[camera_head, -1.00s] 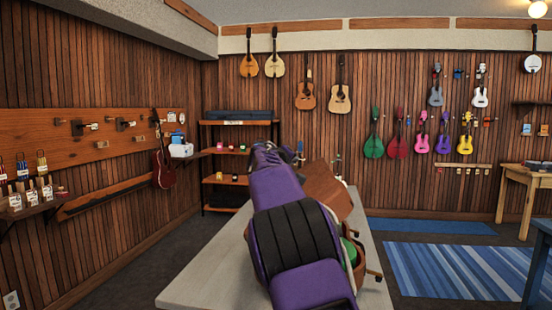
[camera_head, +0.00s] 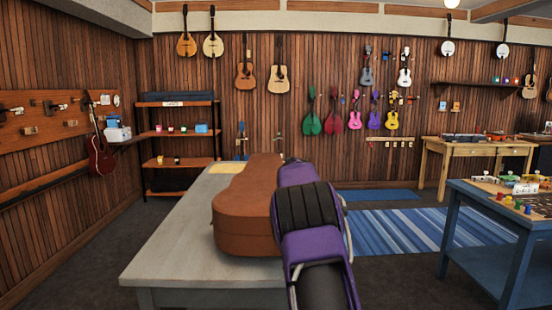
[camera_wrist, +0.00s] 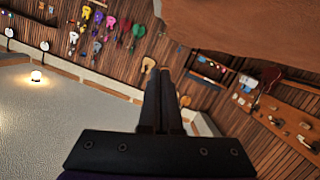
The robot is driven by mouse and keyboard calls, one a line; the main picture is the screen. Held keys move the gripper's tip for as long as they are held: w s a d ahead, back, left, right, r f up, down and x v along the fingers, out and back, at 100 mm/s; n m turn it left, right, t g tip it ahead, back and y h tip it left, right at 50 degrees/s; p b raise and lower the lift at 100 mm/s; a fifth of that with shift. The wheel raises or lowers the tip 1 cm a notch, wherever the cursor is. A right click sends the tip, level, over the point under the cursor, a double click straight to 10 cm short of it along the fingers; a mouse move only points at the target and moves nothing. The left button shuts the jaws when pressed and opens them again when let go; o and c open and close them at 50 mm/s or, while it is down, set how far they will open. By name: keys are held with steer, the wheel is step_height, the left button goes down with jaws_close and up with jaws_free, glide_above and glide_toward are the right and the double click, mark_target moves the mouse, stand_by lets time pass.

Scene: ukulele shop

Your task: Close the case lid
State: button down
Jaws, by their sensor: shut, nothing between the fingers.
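The brown ukulele case (camera_head: 243,215) lies on the grey table in the head view. Its lid looks down over its base, with no inside showing; its right end is hidden behind my purple and black arm. In the wrist view my gripper (camera_wrist: 162,72) has its two dark fingers together and nothing between them. A brown surface, likely the case (camera_wrist: 250,25), fills the upper right there, apart from the fingers. In the head view my gripper is hidden behind my arm.
The grey table (camera_head: 165,250) has bare room left of the case. A yellow item (camera_head: 228,168) lies at its far end. A blue table (camera_head: 510,215) with small items stands at right. Striped rugs (camera_head: 400,231) lie on the floor between.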

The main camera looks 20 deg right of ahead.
steer(key=d+f+m, duration=0.1)
steer(key=f, duration=0.2)
steer(key=s+d+f+m, duration=0.1)
steer(key=d+f, duration=0.1)
steer(key=f, duration=0.1)
steer(key=d+f+y, duration=0.1)
steer(key=f, duration=0.2)
steer(key=shift+s+d+f+m, duration=0.25)
steer(key=shift+s+f+m, duration=0.15)
steer(key=shift+s+d+f, duration=0.1)
steer(key=shift+d+f, duration=0.05)
steer(key=shift+f, duration=0.7)
steer(key=shift+f, duration=0.15)
step_height(320, 180, up, 5)
steer(key=shift+r+p, duration=0.1)
steer(key=shift+p, duration=0.6)
steer(key=b+v, duration=0.1)
steer(key=v, duration=0.9)
steer(key=shift+m, duration=0.3)
